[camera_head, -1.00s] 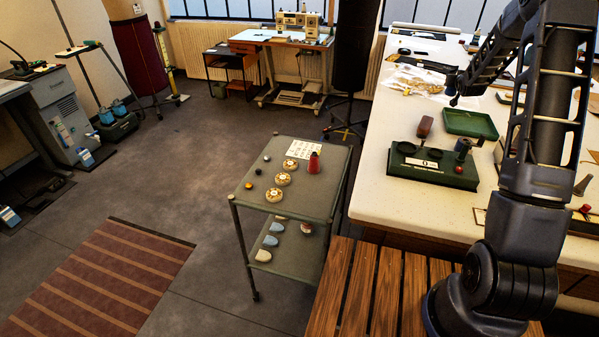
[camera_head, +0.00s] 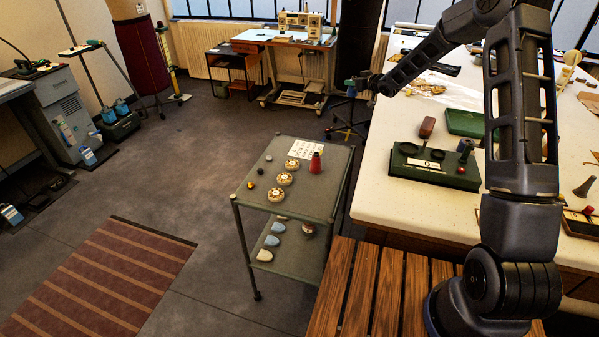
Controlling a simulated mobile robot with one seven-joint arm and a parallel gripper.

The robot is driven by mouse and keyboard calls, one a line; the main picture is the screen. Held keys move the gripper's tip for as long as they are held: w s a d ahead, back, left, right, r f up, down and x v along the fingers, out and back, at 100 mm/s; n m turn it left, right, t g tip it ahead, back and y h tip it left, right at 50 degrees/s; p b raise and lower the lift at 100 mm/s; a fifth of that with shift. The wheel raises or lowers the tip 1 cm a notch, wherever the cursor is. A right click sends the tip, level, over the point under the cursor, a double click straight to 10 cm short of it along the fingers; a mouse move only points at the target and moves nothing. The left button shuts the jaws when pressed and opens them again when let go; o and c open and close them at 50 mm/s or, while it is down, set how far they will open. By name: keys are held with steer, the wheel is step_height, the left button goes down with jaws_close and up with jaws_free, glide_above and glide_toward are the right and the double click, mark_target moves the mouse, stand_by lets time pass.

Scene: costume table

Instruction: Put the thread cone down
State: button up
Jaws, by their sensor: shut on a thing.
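My gripper (camera_head: 356,83) is at the end of the raised arm, left of the white table's far-left edge in the picture. It is small in view, but it looks shut on a small dark, bluish thing, taken as the thread cone (camera_head: 350,88). The cone's shape and tilt are too small to make out, and my gripper partly hides it. It shows against the floor and the dark form behind, apart from the table.
The grey-green trolley (camera_head: 312,207) carries patterned round tins (camera_head: 285,179), a printed card (camera_head: 305,149) and small dark pieces. The white table (camera_head: 393,220) holds a green box with a label (camera_head: 433,169) and a green tray (camera_head: 470,123). Floor left of the trolley is clear.

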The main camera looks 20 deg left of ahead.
steer(key=s+a+n+g+y, duration=0.1)
steer(key=s+a+n+g, duration=0.1)
steer(key=s+a, duration=0.3)
steer(key=s+a+n+g+y, duration=0.1)
steer(key=s+a+n+g, duration=0.1)
steer(key=s+a, duration=0.4)
steer(key=a, duration=0.4)
steer(key=shift+a+r, duration=0.2)
steer(key=shift+r, duration=0.05)
steer(key=s+a+n+g, duration=0.1)
steer(key=s+a, duration=0.2)
steer(key=s+a+r+n+g, duration=0.1)
steer(key=s+a+g, duration=0.1)
steer(key=s+a, duration=0.1)
steer(key=s+a+n+g+y, duration=0.1)
steer(key=s+a, duration=0.3)
steer(key=s, duration=0.1)
steer(key=shift+s+r+g, duration=0.15)
steer(key=shift+g, duration=0.15)
steer(key=shift+n, duration=0.3)
steer(key=f, duration=1.9)
steer(key=shift+s+a+f, duration=0.25)
steer(key=shift+f, duration=0.15)
steer(key=shift+f, duration=0.1)
steer(key=o, duration=1)
steer(key=shift+d, duration=0.3)
steer(key=v, duration=1.1)
steer(key=shift+d, duration=0.2)
